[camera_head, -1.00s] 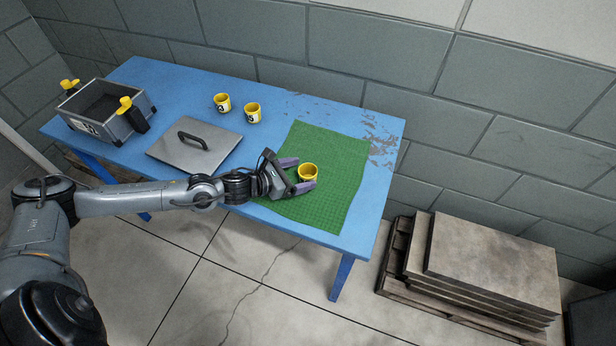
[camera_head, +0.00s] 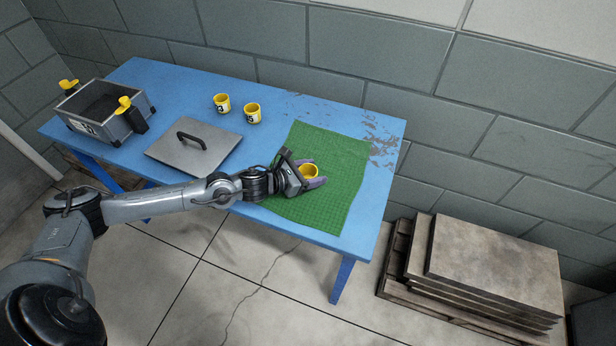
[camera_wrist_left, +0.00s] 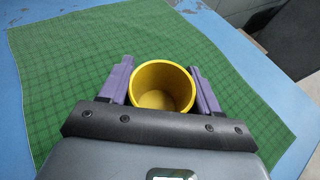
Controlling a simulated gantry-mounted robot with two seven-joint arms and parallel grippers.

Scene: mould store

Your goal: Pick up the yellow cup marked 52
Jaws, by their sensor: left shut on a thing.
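A yellow cup (camera_head: 309,171) stands on the green mat (camera_head: 335,190); its mark is hidden from view. My left gripper (camera_head: 312,177) is shut on this cup, with one purple finger on each side of it. In the left wrist view the cup (camera_wrist_left: 162,86) is upright and empty, between the two fingers of the gripper (camera_wrist_left: 160,88). Two more yellow cups, one at the left (camera_head: 222,103) and one at the right (camera_head: 252,113), stand on the blue table with dark markings too small to read surely. My right gripper is not in view.
The blue table (camera_head: 180,80) also holds a grey lid (camera_head: 190,158) with a black handle and a grey crate (camera_head: 88,128) with yellow-topped black handles. A stack of slabs on a pallet (camera_head: 490,265) stands on the floor at the right. A block wall runs behind.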

